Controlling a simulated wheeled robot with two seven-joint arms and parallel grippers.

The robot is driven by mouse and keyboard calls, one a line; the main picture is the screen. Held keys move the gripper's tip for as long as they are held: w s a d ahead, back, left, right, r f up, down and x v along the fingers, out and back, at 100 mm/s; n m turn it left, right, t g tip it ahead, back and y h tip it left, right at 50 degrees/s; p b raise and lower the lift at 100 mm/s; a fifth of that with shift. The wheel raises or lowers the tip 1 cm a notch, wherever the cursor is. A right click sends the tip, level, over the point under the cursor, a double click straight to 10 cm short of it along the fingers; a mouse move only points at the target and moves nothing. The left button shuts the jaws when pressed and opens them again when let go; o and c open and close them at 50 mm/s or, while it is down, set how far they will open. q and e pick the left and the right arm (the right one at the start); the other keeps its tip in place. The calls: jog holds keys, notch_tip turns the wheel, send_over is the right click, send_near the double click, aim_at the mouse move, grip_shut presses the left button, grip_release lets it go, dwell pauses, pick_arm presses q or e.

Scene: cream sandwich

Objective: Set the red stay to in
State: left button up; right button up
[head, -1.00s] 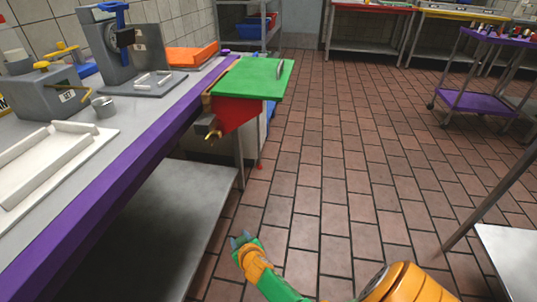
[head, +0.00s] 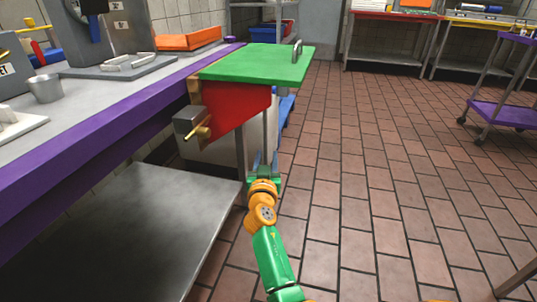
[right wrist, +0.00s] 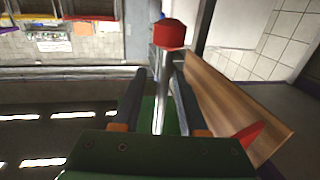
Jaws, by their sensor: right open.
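The red stay (head: 237,110) is a red triangular bracket under the green flap (head: 262,64) at the counter's end. It stands out from the counter and the flap lies level above it. A metal rod (head: 265,130) hangs near its outer end. My right gripper (head: 265,160) is open and upright at the rod's lower part. In the right wrist view a rod with a red knob (right wrist: 170,34) shows between the open fingers (right wrist: 158,100); contact cannot be told. My left gripper is not in view.
A grey block with a brass lever (head: 200,132) sits beside the stay. Something blue (head: 286,108) shows behind the flap. The purple-edged counter (head: 110,130) and a steel lower shelf (head: 130,235) are at left. The tiled floor (head: 390,190) at right is clear.

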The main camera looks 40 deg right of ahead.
jog(key=shift+s+a, duration=0.1)
grip_shut()
dwell(1.2)
